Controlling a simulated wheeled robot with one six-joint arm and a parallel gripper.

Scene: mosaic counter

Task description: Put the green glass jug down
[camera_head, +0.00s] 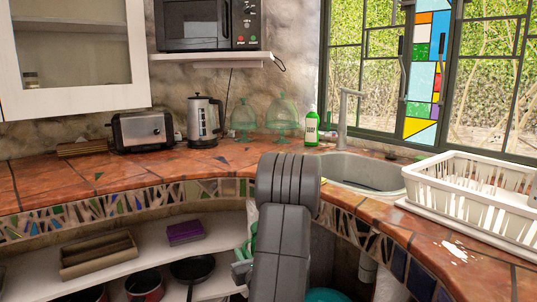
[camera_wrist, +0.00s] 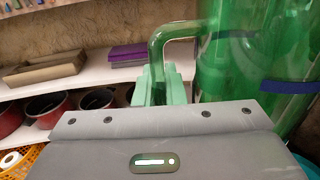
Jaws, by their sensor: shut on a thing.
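The green glass jug (camera_wrist: 255,55) fills the right of the wrist view. It is see-through, with a blue band on its side, and its handle (camera_wrist: 158,45) is on the left. My gripper (camera_wrist: 160,85) is shut on the handle. The jug's base is out of view. In the head view my grey arm stands in front and hides most of the gripper and jug; a bit of green shows at its left edge, in front of the open shelves below the counter.
The tiled counter (camera_head: 85,180) has bare room at the left front. At its back stand a toaster (camera_head: 142,131), a kettle (camera_head: 203,121), glass domes (camera_head: 282,118) and a green bottle (camera_head: 311,128). A sink (camera_head: 350,170) and white dish rack (camera_head: 460,185) are at right.

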